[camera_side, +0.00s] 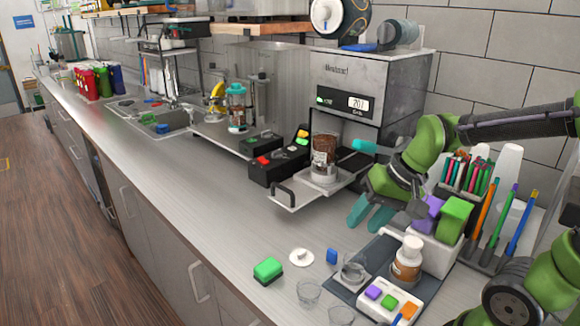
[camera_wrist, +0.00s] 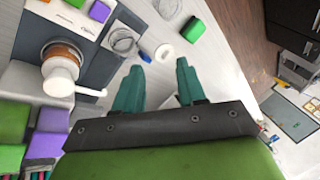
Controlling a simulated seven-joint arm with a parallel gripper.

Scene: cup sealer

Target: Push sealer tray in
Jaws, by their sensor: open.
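The sealer tray (camera_side: 290,196) sticks out of the front of the grey sealing machine (camera_side: 358,88), with a black handle at its near end. A clear cup with brown contents (camera_side: 323,160) stands upright on it. My gripper (camera_side: 361,180) is to the right of the tray, close to the machine's lower front, with its teal fingers spread apart. No contact with the tray handle shows. In the wrist view my gripper (camera_wrist: 158,68) is open with nothing between its fingers; the tray is not in that view.
A black button box (camera_side: 278,165) stands left of the tray. In front lie a green sponge (camera_side: 268,270), a white lid (camera_side: 301,258) and clear cups. A dark mat with a white bottle (camera_side: 408,258) and a pen holder stand right. The counter before the tray handle is clear.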

